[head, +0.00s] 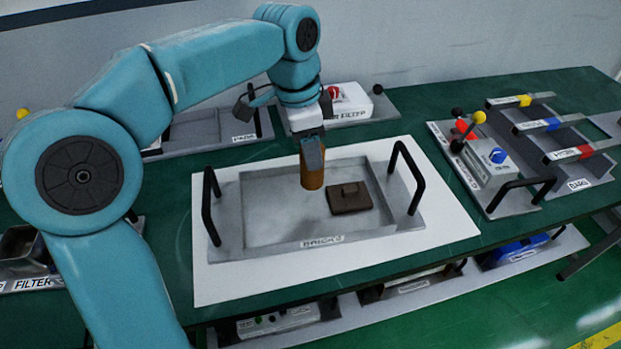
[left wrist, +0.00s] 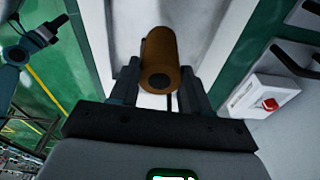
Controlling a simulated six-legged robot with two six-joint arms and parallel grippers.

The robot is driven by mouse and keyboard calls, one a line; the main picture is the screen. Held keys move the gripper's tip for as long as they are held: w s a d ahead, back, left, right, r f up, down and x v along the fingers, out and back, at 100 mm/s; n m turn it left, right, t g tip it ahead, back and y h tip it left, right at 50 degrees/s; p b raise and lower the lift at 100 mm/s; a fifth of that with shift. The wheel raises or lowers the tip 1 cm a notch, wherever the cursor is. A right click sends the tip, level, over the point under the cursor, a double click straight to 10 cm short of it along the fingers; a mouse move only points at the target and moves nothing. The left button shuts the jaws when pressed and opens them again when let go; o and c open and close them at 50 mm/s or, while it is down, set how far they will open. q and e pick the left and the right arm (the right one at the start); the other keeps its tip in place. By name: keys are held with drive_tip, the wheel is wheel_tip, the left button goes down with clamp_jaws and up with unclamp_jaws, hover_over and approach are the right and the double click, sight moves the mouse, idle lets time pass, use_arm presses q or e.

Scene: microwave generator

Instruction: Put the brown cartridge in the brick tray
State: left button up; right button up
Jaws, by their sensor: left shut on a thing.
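The brown cartridge (head: 312,174) is an orange-brown cylinder held upright by my left gripper (head: 312,148) over the middle of the brick tray. In the left wrist view the cartridge (left wrist: 160,62) sits between the two fingers of my left gripper (left wrist: 160,100), one on each side. The brick tray (head: 270,225) is a grey metal tray with black handles at both ends. I cannot tell whether the cartridge's lower end touches the tray floor. A dark brown brick with a raised grip (head: 349,198) lies in the tray, right of the cartridge. My right gripper is not seen.
The tray stands on a white sheet (head: 440,220) on a green table. A white box with a red button (head: 350,102) stands behind it. A unit with levers and a blue button (head: 488,165) is to the right. The tray's left part is bare.

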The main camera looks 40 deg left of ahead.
sight(311, 175)
use_arm(q)
wheel_tip(311, 175, down, 2)
drive_tip(key=shift+d+f, duration=0.15)
drive_tip(key=shift+f, duration=0.05)
wheel_tip(311, 175, down, 5)
drive_tip(key=shift+r+b, duration=0.15)
drive_tip(key=shift+b, duration=0.25)
drive_tip(key=shift+r, duration=0.1)
drive_tip(key=o, duration=1.1)
drive_tip(key=shift+f, duration=0.2)
drive_tip(key=shift+c, duration=0.2)
drive_tip(key=shift+r, duration=0.1)
